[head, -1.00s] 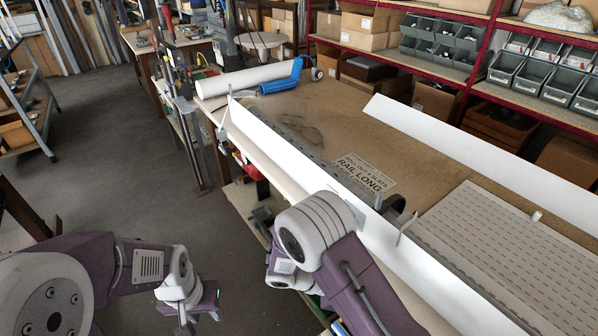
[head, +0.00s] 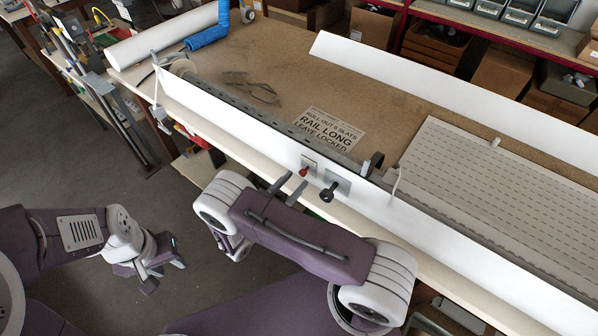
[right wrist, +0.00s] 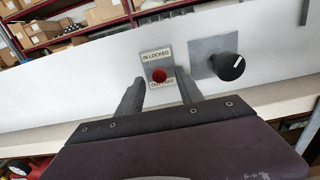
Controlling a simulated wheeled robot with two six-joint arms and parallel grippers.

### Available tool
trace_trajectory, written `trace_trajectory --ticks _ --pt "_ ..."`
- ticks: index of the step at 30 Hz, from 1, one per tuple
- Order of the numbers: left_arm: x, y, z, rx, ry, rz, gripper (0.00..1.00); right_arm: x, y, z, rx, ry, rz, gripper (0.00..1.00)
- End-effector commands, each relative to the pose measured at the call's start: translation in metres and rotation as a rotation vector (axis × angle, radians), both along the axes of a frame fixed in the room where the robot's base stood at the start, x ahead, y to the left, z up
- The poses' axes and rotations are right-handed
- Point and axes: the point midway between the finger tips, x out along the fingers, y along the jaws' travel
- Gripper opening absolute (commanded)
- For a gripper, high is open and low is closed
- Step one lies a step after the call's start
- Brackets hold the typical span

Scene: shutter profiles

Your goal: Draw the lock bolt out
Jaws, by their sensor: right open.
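The lock bolt shows as a small red knob (head: 303,172) on a grey plate on the front of the long white housing board (head: 240,130). In the right wrist view the red knob (right wrist: 159,75) sits between labels reading "IN LOCKED" above and, partly covered, apparently "OUT FREE" below. My right gripper (head: 297,179) is open. Its two fingers point at the board, one on each side of the knob in the right wrist view; I cannot tell whether they touch it. My left gripper (head: 163,276) hangs open and empty, away from the bench over the floor.
A black rotary knob (head: 328,192) on a grey plate sits just right of the red knob. A slatted grey panel (head: 500,190), a "RAIL LONG" sign (head: 328,130) and a blue-ended white roll (head: 165,35) lie on the bench (head: 275,60). Shelves stand behind.

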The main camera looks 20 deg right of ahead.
Motion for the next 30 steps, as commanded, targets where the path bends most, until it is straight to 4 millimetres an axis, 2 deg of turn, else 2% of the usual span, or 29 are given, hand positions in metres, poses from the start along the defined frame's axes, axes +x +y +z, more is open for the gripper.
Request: trace_trajectory --ticks 3,6,15,20,30 --pt "0.0 0.0 0.009 0.0 0.0 0.0 0.36 0.01 -0.019 0.002 0.0 0.001 -0.004 0.43" --pt "0.0 0.0 0.011 0.0 0.0 0.0 0.36 0.015 -0.027 0.001 0.001 0.001 -0.003 0.43" --pt "0.0 0.0 0.01 0.0 0.0 0.0 0.36 0.017 -0.03 -0.001 0.002 0.0 -0.001 0.43" --pt "0.0 0.0 0.01 0.0 0.0 0.0 0.36 0.017 -0.03 -0.001 0.002 0.0 -0.001 0.0" --pt "0.0 0.0 0.01 0.0 0.0 0.0 0.36 0.017 -0.03 0.0 0.002 0.0 -0.001 0.0"
